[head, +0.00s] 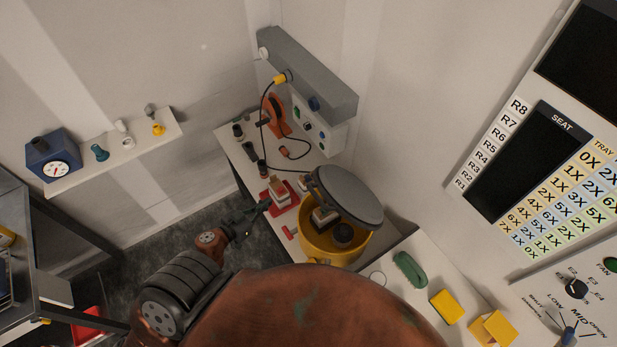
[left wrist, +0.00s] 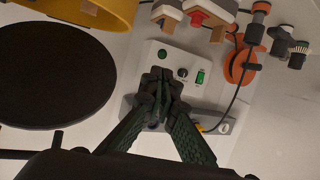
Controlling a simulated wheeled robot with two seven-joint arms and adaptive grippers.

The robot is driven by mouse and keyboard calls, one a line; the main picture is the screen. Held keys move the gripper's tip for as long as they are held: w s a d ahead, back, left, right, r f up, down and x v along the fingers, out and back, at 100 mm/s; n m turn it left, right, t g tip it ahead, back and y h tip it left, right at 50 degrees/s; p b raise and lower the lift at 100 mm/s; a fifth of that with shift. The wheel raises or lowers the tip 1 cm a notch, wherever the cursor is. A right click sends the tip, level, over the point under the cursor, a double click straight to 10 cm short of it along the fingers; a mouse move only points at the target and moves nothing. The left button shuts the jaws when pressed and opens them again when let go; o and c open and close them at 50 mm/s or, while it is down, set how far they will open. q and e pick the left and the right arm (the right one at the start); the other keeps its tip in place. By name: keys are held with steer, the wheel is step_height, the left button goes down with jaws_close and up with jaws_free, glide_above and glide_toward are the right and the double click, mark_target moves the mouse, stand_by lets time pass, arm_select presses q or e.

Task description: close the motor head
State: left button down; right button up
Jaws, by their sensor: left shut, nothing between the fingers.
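The motor head (head: 345,192) is a round grey disc with a dark rim, raised and tilted over the yellow drum (head: 330,248). The drum's open mouth shows beneath it, with dark and light parts inside. In the left wrist view a large dark disc (left wrist: 50,75), seemingly the motor head, lies at left below the yellow drum's rim (left wrist: 85,10). My left gripper (head: 264,206) is left of the drum, beside a red tray, apart from the motor head. Its fingers (left wrist: 160,82) are shut and empty in the left wrist view. My right gripper is out of view.
A red tray (head: 281,206) with small blocks sits close to my left gripper. Behind are an orange reel (head: 276,116), a cable and a wall-mounted grey box (head: 308,78). A green pad (head: 409,270) and yellow blocks (head: 446,306) lie on the right bench.

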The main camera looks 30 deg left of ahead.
arm_select(q)
steer(key=d+r+m+h+p, duration=0.1)
steer(key=d+r+h, duration=0.15)
steer(key=r, duration=0.65)
steer(key=d+r+m+h+p, duration=0.15)
steer(key=d+r, duration=0.25)
steer(key=r, duration=0.4)
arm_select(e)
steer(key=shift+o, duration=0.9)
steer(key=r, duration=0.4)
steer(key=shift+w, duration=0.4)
arm_select(q)
step_height(320, 180, up, 6)
steer(key=r+m+h+p, duration=0.1)
steer(key=m+p, duration=0.1)
steer(key=p, duration=0.3)
glide_above(311, 190)
steer(key=w, duration=0.1)
steer(key=f+b, duration=0.1)
steer(key=s+f+b, duration=0.1)
steer(key=f, duration=0.1)
steer(key=shift+f+n, duration=0.15)
steer(key=shift+n, duration=0.1)
steer(key=shift+s+a+f+b, duration=0.2)
steer(key=shift+s+f+b, duration=0.2)
steer(key=shift+s+f, duration=0.05)
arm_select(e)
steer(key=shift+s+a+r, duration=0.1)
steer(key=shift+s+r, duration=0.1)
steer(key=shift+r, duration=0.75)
